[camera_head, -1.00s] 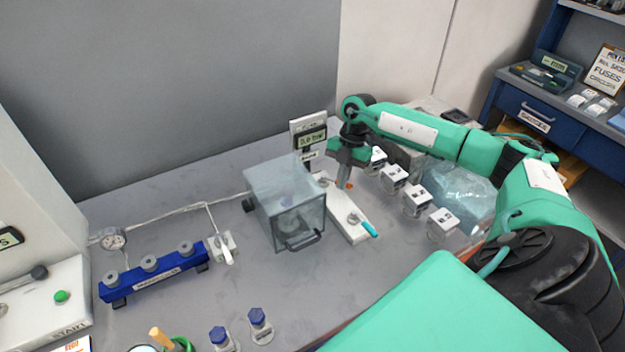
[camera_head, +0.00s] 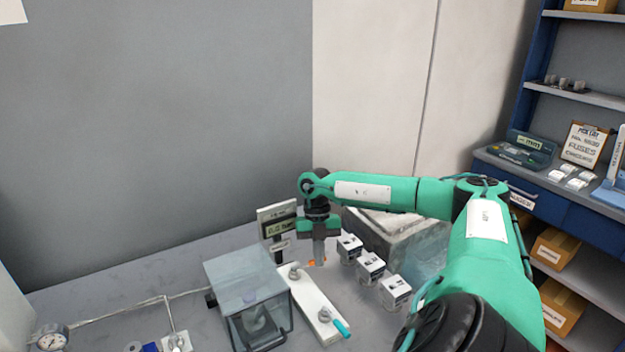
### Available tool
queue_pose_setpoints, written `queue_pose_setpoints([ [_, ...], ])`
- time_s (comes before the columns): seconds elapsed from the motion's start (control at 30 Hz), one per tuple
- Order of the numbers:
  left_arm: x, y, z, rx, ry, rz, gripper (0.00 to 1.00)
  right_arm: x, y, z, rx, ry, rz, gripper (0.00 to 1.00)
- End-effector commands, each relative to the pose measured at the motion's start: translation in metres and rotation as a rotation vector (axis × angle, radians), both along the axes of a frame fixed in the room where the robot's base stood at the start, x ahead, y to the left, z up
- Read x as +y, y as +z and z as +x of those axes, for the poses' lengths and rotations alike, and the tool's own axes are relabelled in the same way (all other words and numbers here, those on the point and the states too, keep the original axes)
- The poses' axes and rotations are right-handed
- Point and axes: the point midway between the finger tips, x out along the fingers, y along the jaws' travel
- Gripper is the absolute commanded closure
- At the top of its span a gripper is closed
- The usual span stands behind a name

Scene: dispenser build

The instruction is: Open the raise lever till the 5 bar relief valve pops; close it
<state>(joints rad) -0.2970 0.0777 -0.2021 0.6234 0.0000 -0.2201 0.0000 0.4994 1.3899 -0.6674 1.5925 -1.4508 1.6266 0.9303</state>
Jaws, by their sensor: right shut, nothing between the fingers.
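A white valve plate (camera_head: 308,300) stands right of the clear box, with two levers on it. The front lever (camera_head: 341,328) has a teal handle pointing toward the lower right. The rear lever (camera_head: 312,263) shows only a small orange tip beside my fingers. I cannot read which one is the raise lever. My right gripper (camera_head: 318,260) points down at the rear lever, shut and empty; I cannot tell if it touches. A digital display (camera_head: 278,229) stands behind the plate, its digits too blurred to read. A pressure gauge (camera_head: 51,338) is at the lower left. My left gripper is out of view.
The clear box (camera_head: 246,285) with a front handle stands left of the plate. Several white-topped units (camera_head: 371,265) line the right side, before a large clear-sided container (camera_head: 415,250). A thin pipe (camera_head: 120,308) runs to the box. Blue shelving (camera_head: 520,190) is at the right.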

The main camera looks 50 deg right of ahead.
Motion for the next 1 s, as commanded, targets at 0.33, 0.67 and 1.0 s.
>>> queue_pose_setpoints([
  [0.33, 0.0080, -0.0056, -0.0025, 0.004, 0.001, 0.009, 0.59, -0.0065, -0.0004, 0.0066, -0.001, 0.034, 0.001, 1.00],
  [0.67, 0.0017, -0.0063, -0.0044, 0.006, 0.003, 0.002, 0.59, -0.0077, 0.0000, 0.0079, -0.001, 0.033, 0.000, 1.00],
  [1.0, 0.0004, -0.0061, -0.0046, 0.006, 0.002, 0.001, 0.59, -0.0080, 0.0004, 0.0077, -0.001, 0.033, 0.000, 1.00],
])
